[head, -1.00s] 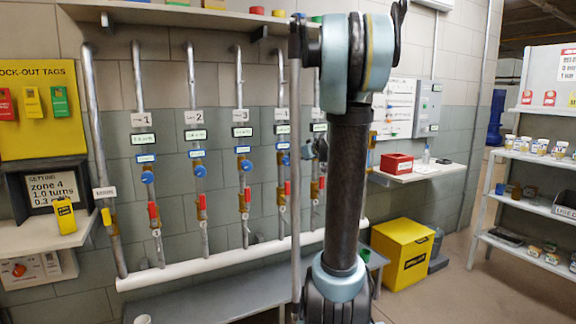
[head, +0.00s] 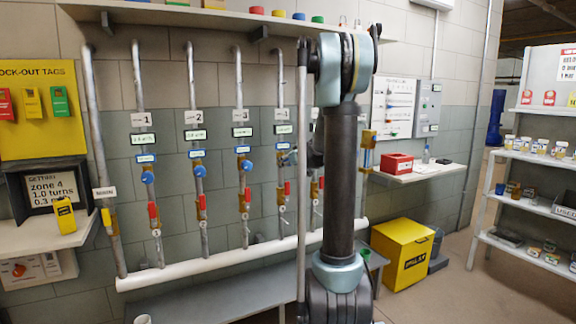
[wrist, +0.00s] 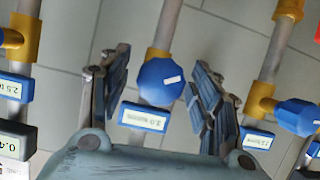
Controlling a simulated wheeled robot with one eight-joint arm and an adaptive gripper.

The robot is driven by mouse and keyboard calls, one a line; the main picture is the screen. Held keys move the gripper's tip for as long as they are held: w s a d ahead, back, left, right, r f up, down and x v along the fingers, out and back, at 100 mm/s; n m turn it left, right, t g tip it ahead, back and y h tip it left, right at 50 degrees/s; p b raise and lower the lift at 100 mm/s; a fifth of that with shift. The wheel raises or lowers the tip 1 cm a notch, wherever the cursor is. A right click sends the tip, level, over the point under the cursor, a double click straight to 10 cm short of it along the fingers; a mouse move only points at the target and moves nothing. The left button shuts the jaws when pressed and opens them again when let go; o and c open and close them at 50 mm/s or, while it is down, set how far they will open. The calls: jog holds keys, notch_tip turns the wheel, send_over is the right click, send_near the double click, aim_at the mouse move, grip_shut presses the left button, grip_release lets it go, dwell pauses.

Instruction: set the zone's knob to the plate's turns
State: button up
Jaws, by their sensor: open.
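The plate (head: 52,188) at the left reads "zone 4", "1.0 turns" and a partly covered line with 0.3. Blue knobs sit on a row of vertical pipes; tags 1, 2 and 3 are readable, and the fourth pipe (head: 282,185) stands right of them. My gripper (head: 290,157) is at the fourth pipe, hiding its knob in the head view. In the wrist view my open gripper (wrist: 160,72) has a finger on each side of a blue knob (wrist: 161,82) with a white mark, without visible contact. A blue label (wrist: 144,117) beside that knob is too small to read surely.
Neighbouring pipes stand close on both sides, with another blue knob (wrist: 298,117) at the right of the wrist view. A white horizontal pipe (head: 215,258) and a grey bench (head: 225,290) lie below. A yellow box (head: 402,254) stands right of my arm.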

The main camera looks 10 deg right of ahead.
jog(key=shift+w+a+f, duration=0.1)
jog(key=shift+w+f, duration=0.05)
jog(key=shift+w, duration=0.2)
jog(key=c, duration=1)
jog(key=shift+c, duration=0.2)
